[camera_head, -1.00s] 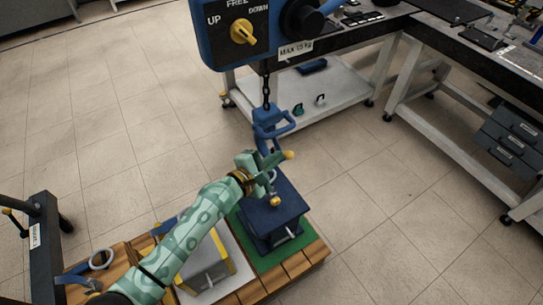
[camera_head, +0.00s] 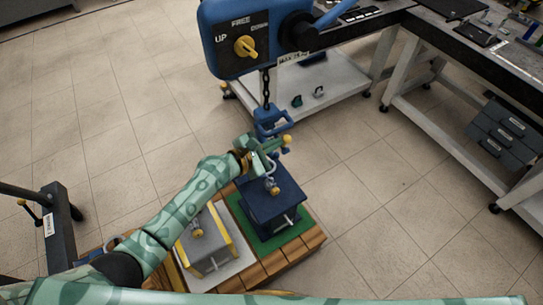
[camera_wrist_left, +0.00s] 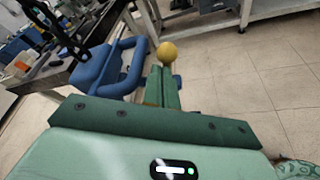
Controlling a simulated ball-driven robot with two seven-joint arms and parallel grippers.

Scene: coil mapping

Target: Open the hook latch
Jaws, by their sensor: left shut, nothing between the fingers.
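The blue hook (camera_head: 268,122) hangs from a chain under the blue hoist box, above the dark blue block (camera_head: 275,200). It also shows in the left wrist view as thick blue bars (camera_wrist_left: 110,70) left of my fingers. A yellow ball knob (camera_head: 287,140) is beside the hook; it shows in the left wrist view (camera_wrist_left: 167,53) just beyond my fingertips. My left gripper (camera_head: 276,147) is shut and empty, close below the hook. Whether its fingertips touch the knob I cannot tell. The latch itself is not clearly seen. My right gripper is not in view.
The dark block stands on a green mat (camera_head: 302,218) on a wooden pallet (camera_head: 270,270), beside a grey block (camera_head: 205,245). Workbenches stand at the back right. The floor to the right is clear.

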